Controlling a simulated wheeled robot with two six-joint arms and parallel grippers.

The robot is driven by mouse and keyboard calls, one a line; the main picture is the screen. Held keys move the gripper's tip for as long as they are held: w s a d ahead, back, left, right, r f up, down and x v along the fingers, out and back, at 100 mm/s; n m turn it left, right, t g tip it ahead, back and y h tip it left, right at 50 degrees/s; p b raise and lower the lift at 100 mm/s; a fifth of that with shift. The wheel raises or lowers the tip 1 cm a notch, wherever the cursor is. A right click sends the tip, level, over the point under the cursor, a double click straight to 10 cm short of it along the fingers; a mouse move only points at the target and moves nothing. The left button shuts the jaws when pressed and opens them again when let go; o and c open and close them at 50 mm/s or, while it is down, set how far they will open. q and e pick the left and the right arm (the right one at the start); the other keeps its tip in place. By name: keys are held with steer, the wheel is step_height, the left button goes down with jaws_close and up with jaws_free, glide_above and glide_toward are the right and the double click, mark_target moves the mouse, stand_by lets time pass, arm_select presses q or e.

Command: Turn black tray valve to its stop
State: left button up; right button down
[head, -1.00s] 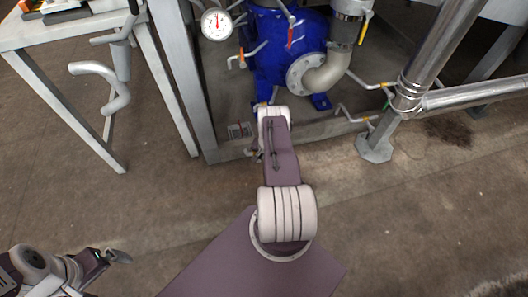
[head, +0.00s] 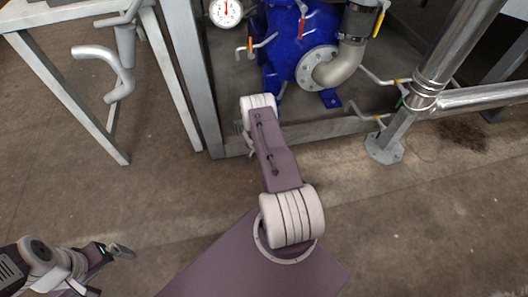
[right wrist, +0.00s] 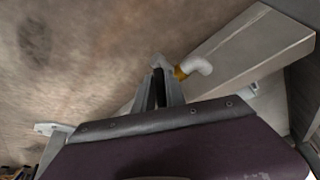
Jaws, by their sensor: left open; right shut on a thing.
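In the right wrist view my right gripper (right wrist: 163,88) is shut, its narrow fingers at a pale bent valve handle (right wrist: 199,66) with a yellow collar (right wrist: 180,73). The fingers hide part of the handle. In the head view this gripper and the handle are hidden behind my right forearm, which reaches toward the frame's lower beam. I cannot make out a black tray or tell which valve this is from its markings. My left gripper (head: 122,251) is open and empty over the floor at lower left.
A blue tank (head: 290,45) with a grey elbow pipe (head: 340,68), a pressure gauge (head: 226,12) and several small valve handles stands behind a steel frame. A table (head: 55,12) is at upper left. A silver pipe (head: 480,98) runs at right. The floor between is clear.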

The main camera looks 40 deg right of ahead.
steer(key=shift+a, duration=0.1)
steer(key=c, duration=1.7)
jaws_free()
steer(key=p+v, duration=0.7)
steer(key=v, duration=0.2)
